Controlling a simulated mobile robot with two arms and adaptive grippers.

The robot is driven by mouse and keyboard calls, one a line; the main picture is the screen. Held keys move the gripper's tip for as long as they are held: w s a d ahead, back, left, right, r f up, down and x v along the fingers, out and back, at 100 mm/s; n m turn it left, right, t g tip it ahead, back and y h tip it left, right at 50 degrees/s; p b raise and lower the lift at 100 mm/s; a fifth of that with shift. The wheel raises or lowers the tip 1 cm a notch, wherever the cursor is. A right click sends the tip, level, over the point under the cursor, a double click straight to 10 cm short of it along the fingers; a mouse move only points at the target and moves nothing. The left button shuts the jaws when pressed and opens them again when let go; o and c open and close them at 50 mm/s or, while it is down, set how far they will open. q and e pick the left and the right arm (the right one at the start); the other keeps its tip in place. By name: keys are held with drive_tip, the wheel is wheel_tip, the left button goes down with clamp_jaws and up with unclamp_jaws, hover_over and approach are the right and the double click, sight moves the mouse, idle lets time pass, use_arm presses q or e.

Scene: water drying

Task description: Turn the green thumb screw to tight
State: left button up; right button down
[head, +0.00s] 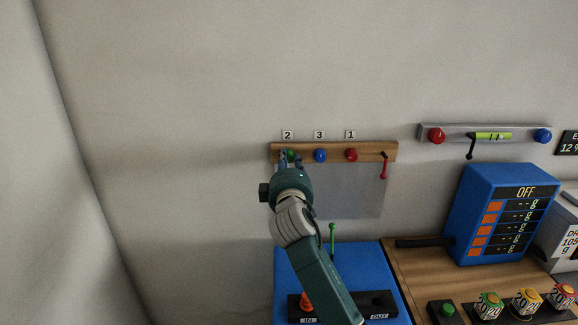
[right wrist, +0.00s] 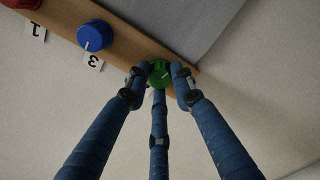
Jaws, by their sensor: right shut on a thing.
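The green thumb screw (head: 290,155) sits at the left end of a wooden rail on the wall, below the label 2. In the right wrist view the green screw (right wrist: 159,73) has a pale pointer line on its face. My right gripper (head: 289,158) is at the rail, and in the right wrist view its blue fingers (right wrist: 158,80) are closed around the screw from several sides. The fingers hide part of the screw in the head view. My left gripper is not in view.
A grey panel (head: 350,190) hangs below. A blue box with OFF display (head: 505,212) stands right.

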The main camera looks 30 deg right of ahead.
drive_tip(key=m+b, duration=0.2)
drive_tip(key=m, duration=0.9)
drive_tip(key=shift+a, duration=0.1)
drive_tip(key=shift+m, duration=0.5)
drive_tip(key=shift+r, duration=0.1)
drive_tip(key=c, duration=1.5)
unclamp_jaws()
drive_tip(key=shift+o, duration=0.2)
wheel_tip(320, 180, up, 10)
